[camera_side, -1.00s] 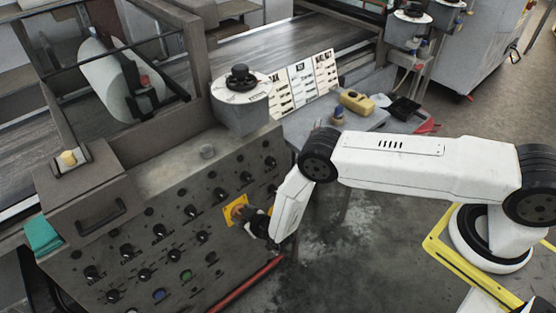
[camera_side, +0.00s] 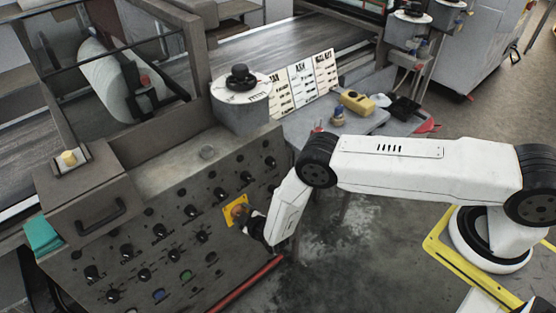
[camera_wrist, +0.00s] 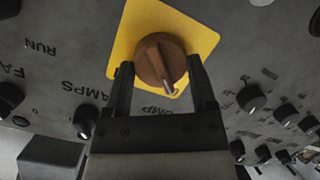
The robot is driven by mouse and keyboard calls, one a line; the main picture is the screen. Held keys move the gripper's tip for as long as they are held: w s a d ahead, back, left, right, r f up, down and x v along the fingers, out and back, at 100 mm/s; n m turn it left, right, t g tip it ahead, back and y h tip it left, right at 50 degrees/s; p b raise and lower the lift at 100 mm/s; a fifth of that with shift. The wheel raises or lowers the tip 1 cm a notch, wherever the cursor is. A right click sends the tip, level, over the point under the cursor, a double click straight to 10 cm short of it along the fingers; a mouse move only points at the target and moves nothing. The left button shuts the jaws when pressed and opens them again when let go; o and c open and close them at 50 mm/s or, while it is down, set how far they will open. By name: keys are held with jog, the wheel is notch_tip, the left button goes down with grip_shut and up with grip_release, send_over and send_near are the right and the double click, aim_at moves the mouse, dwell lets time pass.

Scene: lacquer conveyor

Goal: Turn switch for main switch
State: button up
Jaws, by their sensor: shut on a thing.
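The main switch is an orange-brown rotary knob (camera_wrist: 160,60) on a yellow square plate (camera_wrist: 205,38) on the grey control panel. In the side view the yellow plate (camera_side: 229,217) sits at the panel's right part, with the knob (camera_side: 239,211) partly covered by my gripper. My gripper (camera_wrist: 161,66) has one dark finger on each side of the knob and is shut on it. In the side view my gripper (camera_side: 247,220) reaches the panel from the right. The knob's pointer faces down and slightly right in the wrist view.
Several black knobs (camera_wrist: 253,97) surround the yellow plate on the panel. A green button (camera_side: 186,276) and a blue button (camera_side: 158,295) sit low on it. A red bar (camera_side: 245,284) runs along the panel's lower edge.

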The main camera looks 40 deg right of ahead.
jog(key=o, duration=1.2)
jog(key=shift+c, duration=0.2)
jog(key=shift+s, duration=0.1)
jog(key=v, duration=0.7)
jog(key=shift+s+r, duration=0.2)
jog(key=shift+s, duration=0.05)
jog(key=shift+a, duration=0.1)
